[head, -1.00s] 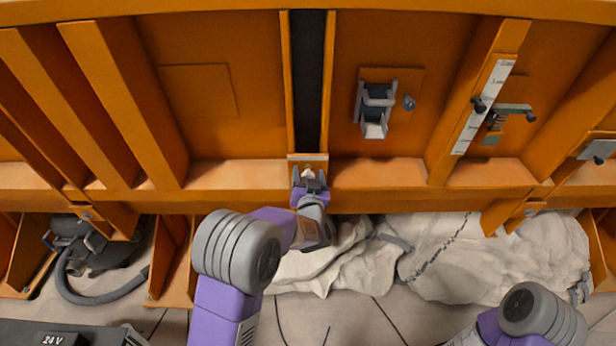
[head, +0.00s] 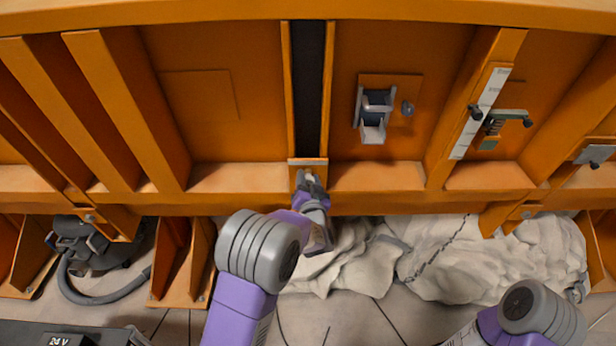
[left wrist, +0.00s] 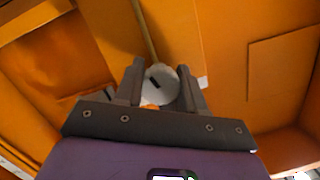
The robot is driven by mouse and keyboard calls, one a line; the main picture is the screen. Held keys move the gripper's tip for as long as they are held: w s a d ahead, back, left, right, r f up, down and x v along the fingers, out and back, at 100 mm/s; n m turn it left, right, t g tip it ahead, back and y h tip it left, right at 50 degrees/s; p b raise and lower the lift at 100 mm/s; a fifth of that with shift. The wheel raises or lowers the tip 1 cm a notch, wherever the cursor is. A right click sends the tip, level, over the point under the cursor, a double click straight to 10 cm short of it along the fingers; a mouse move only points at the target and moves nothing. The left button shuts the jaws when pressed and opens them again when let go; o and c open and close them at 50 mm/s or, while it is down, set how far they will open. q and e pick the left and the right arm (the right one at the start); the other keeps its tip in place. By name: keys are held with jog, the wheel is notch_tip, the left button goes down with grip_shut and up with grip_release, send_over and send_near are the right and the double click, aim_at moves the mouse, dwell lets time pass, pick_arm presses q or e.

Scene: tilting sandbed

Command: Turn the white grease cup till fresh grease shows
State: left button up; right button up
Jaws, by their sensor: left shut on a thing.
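The white grease cup (left wrist: 160,85) is round, with a dark slot-like mark on its face, and sits between the fingers of my left gripper (left wrist: 165,88) in the left wrist view. In the head view my left gripper (head: 311,182) is at the foot of the dark vertical channel, on the orange beam, and its fingers hide most of the cup (head: 309,176). The gripper is shut on the cup. A small orange patch shows at the cup's lower edge in the wrist view; I cannot tell if any grease shows. My right gripper is out of view.
An orange frame with ribs (head: 130,110) surrounds the cup. A grey latch (head: 375,112) and a white scale (head: 482,112) with a clamp are to the right. Pale sheeting (head: 490,260) lies below, and a dark machine with a hose (head: 90,245) stands lower left.

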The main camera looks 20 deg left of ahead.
pick_arm(q)
jog(key=m+y+p, duration=0.1)
jog(key=m+p, duration=0.2)
jog(key=shift+r+m, duration=0.15)
jog(key=shift+m, duration=0.25)
jog(key=shift+m+y+p, duration=0.3)
jog(key=shift+m+p, duration=0.35)
jog(key=shift+m, duration=0.75)
jog(key=o, duration=1)
jog(key=shift+o, duration=0.2)
jog(key=v, duration=0.7)
jog(key=shift+s+f+p, duration=0.25)
jog(key=shift+p, duration=0.15)
jog(key=shift+d, duration=0.15)
